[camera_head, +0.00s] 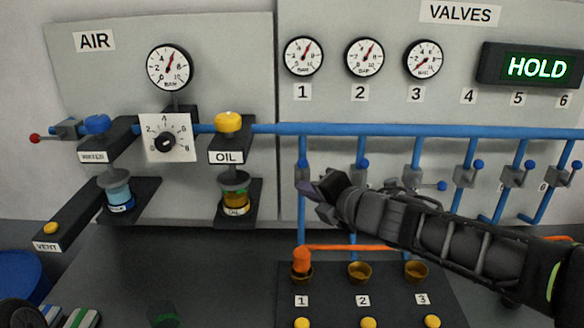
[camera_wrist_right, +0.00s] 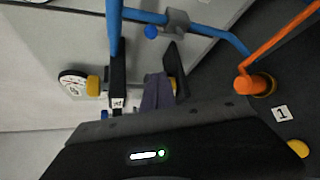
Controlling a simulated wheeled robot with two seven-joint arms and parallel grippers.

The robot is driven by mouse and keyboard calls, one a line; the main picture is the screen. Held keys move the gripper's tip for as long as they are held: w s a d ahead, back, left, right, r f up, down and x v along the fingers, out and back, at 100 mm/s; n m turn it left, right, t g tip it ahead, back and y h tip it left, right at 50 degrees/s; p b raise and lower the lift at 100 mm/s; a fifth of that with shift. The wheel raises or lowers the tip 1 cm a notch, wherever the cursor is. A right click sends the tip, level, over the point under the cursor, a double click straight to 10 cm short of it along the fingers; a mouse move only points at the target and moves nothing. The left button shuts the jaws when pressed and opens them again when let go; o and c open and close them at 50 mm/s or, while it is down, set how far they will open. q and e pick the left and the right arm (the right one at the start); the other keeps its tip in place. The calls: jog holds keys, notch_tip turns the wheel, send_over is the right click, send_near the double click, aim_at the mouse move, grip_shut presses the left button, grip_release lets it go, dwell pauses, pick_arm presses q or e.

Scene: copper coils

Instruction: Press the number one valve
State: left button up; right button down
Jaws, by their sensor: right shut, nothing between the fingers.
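The number one valve (camera_head: 302,172) is a grey block on the leftmost vertical blue pipe, below the gauge marked 1. My right gripper (camera_head: 318,190) comes in from the right, shut and empty, just in front of and slightly below this valve. It covers part of the valve, so its blue knob is not clear, and I cannot tell whether they touch. In the right wrist view, a grey valve (camera_wrist_right: 178,22) with a blue knob (camera_wrist_right: 151,31) shows beyond my dark fingers; its number is not readable. My left gripper is not in view.
Valve two (camera_head: 360,175) and valve three (camera_head: 411,179) stand close by; my right arm crosses below them. An orange hose (camera_head: 350,247) joins the cup marked 1. The display (camera_head: 536,66) reads HOLD. The OIL unit (camera_head: 229,123) stands left of the valves.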

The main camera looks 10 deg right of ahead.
aim_at(302, 172)
dwell(0.4)
jog(key=b+x, duration=0.3)
jog(key=x, duration=0.7)
jog(key=d+p, duration=0.1)
jog(key=d+r+p, duration=0.1)
jog(key=d+p, duration=0.1)
jog(key=shift+w+d+r, duration=0.2)
jog(key=shift+d+r, duration=0.05)
jog(key=shift+r, duration=0.1)
jog(key=shift+d+b, duration=0.15)
jog(key=shift+b, duration=0.35)
